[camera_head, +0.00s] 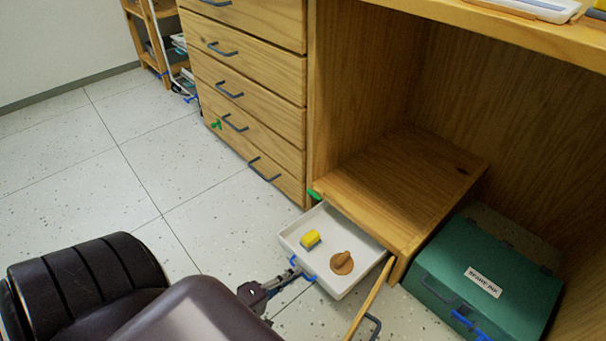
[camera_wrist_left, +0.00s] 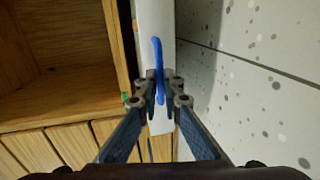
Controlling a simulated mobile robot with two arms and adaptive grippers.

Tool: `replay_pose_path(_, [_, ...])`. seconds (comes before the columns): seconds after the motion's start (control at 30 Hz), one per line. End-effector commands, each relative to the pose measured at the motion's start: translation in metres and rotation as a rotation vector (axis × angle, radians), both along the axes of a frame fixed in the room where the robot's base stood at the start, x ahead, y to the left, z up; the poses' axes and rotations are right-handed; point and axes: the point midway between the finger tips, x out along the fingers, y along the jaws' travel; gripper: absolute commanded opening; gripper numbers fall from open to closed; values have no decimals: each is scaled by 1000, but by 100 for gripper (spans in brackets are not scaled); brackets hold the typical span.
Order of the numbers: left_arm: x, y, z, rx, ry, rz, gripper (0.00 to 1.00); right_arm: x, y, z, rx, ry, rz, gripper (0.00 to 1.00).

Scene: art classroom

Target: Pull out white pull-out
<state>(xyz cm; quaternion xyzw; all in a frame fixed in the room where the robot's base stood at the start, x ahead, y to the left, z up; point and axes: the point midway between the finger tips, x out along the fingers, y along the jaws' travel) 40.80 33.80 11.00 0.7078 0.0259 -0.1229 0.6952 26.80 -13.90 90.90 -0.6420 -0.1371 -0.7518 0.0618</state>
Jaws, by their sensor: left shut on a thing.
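The white pull-out (camera_head: 345,287) sticks out from under a low wooden shelf of the desk. It holds a yellow block (camera_head: 310,239) and a brown knobbed object (camera_head: 342,263). Its blue handle (camera_head: 303,268) is on the front face. My left gripper (camera_head: 288,276) reaches in from the lower left and is at this handle. In the left wrist view, the fingertips (camera_wrist_left: 160,92) are shut on the blue handle (camera_wrist_left: 157,56), in front of the white front face (camera_wrist_left: 153,20). My right gripper is not in view.
An open wooden door (camera_head: 368,302) with a dark handle stands just right of the pull-out. A green box (camera_head: 485,275) with a white label sits on the right. Wooden drawers (camera_head: 250,95) rise behind. The speckled floor (camera_head: 100,190) to the left is clear.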

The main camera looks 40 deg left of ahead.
Motion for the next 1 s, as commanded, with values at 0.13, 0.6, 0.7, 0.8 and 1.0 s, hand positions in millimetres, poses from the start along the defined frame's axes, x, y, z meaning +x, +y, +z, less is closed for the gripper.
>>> replay_pose_path(0.13, [-6,1,0,1,1,0,0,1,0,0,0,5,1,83])
replay_pose_path(0.6, [-7,1,0,1,1,0,18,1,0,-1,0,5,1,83])
replay_pose_path(0.7, [-7,1,0,1,1,0,24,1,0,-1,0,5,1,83])
replay_pose_path(0.8, [-7,1,0,1,0,0,24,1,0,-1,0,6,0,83])
replay_pose_path(1.0, [-11,1,0,1,1,-1,24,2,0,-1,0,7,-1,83])
